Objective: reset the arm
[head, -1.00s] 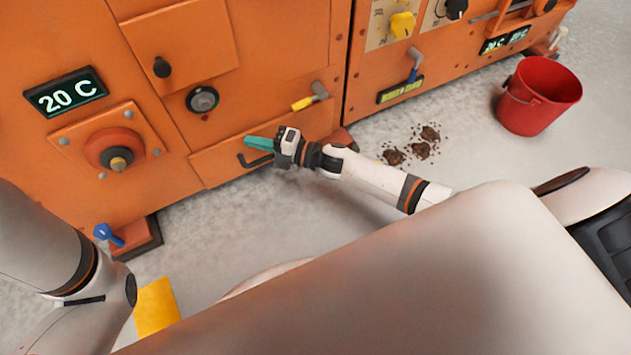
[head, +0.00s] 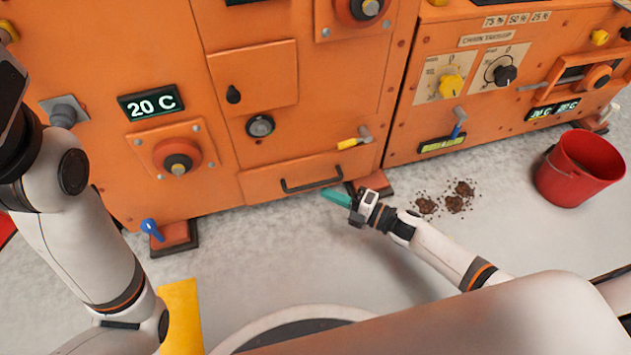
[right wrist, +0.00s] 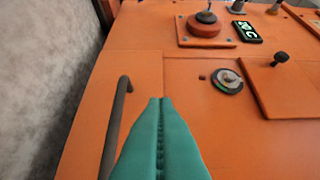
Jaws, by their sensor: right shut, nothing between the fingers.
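My right gripper (head: 336,197) has teal fingers and is low in front of the orange machine, just below and right of the dark handle (head: 311,180) of a bottom drawer. The fingers are shut with nothing between them. In the right wrist view the teal fingers (right wrist: 160,110) lie together, beside the bar handle (right wrist: 117,125); they look apart from it. My left arm comes in at the left edge of the head view; its gripper is out of the picture.
The orange machine (head: 270,140) fills the back, with a 20 C display (head: 151,102) and knobs. Brown clumps (head: 454,204) lie on the floor right of my gripper. A red bucket (head: 580,168) stands at the far right. The grey floor before the drawer is clear.

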